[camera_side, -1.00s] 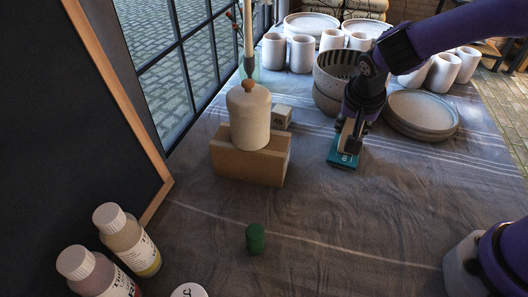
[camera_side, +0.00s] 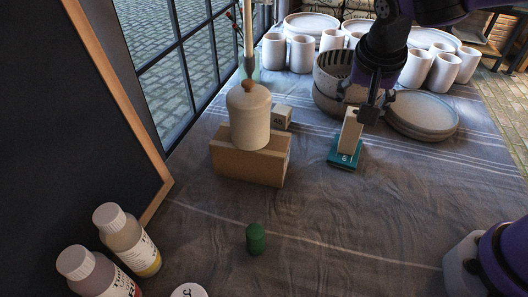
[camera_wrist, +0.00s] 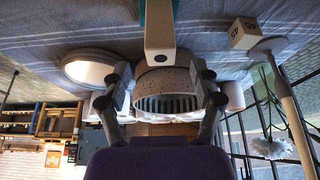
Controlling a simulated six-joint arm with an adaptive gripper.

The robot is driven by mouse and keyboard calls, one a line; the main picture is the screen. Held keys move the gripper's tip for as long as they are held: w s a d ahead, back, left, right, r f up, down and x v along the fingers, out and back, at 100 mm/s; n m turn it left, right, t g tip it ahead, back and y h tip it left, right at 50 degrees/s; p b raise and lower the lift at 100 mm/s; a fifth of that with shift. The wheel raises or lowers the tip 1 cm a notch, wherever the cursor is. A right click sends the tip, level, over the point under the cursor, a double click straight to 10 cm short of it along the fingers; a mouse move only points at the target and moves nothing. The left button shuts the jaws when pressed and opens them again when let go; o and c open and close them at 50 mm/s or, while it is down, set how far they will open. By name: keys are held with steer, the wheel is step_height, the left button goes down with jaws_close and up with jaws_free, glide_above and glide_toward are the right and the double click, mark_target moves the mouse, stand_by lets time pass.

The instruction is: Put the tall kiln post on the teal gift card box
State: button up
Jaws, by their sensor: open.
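The tall kiln post (camera_side: 350,128) is a beige block standing upright on the teal gift card box (camera_side: 343,160), which lies flat on the cloth. In the wrist view the post (camera_wrist: 159,32) points towards the camera, with a strip of the teal box (camera_wrist: 142,14) beside its far end. My gripper (camera_side: 372,112) is open and empty, above and just behind the post in the side view. In the wrist view its two fingers (camera_wrist: 160,82) are spread apart, with the post's end clear of them.
A lidded jar (camera_side: 249,118) stands on a cardboard box (camera_side: 250,160). A small numbered block (camera_side: 282,118) is behind it.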

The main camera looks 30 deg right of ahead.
steer(key=s+d+r+n+t+y, duration=0.2)
steer(key=s+d+r+n+y, duration=0.1)
steer(key=s+n, duration=0.6)
steer(key=s+d+r, duration=0.1)
steer(key=s, duration=0.1)
steer(key=shift+s, duration=0.35)
